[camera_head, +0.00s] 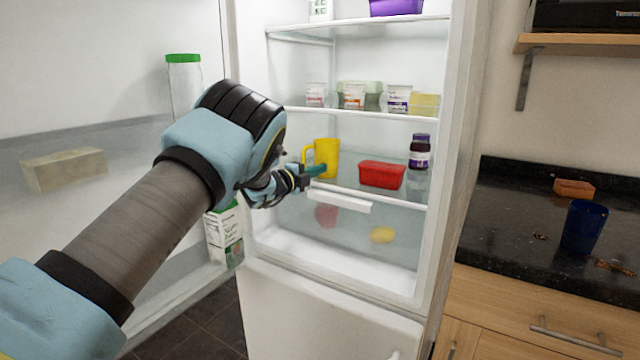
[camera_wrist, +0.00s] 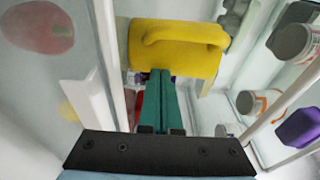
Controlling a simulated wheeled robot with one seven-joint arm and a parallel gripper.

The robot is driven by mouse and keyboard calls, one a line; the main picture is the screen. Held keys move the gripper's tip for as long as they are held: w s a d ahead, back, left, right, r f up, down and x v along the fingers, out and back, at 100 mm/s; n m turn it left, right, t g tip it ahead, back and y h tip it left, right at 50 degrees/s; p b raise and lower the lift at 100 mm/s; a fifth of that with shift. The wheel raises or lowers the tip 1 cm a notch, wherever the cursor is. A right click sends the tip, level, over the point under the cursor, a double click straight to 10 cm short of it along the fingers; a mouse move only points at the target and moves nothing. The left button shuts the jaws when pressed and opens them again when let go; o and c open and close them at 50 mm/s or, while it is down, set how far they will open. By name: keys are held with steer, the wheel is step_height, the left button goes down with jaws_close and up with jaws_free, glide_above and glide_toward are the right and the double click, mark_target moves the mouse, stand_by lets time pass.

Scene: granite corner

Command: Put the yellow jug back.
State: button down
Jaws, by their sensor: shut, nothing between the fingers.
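The yellow jug (camera_head: 329,154) stands upright in the open fridge, at the left of the shelf (camera_head: 407,203) just above the clear drawer. Its handle points left in the head view. My gripper (camera_head: 318,170) is in front of the jug's lower part, its green fingers shut together with nothing between them. In the wrist view the jug (camera_wrist: 185,58) lies just beyond the closed fingertips (camera_wrist: 160,74). I cannot tell whether the fingertips touch it.
A red tub (camera_head: 382,174) and a dark jar (camera_head: 419,155) stand right of the jug. The shelf above holds several small pots (camera_head: 354,96). The open fridge door (camera_head: 110,135) is at the left. A blue cup (camera_head: 580,228) stands on the counter.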

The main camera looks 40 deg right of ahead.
steer(key=shift+w+d+r, duration=0.1)
steer(key=shift+w+d, duration=0.05)
steer(key=a+b, duration=0.2)
steer(key=a, duration=0.5)
steer(key=shift+s+a, duration=0.25)
steer(key=shift+s, duration=0.1)
steer(key=shift+s, duration=0.1)
stand_by(0.4)
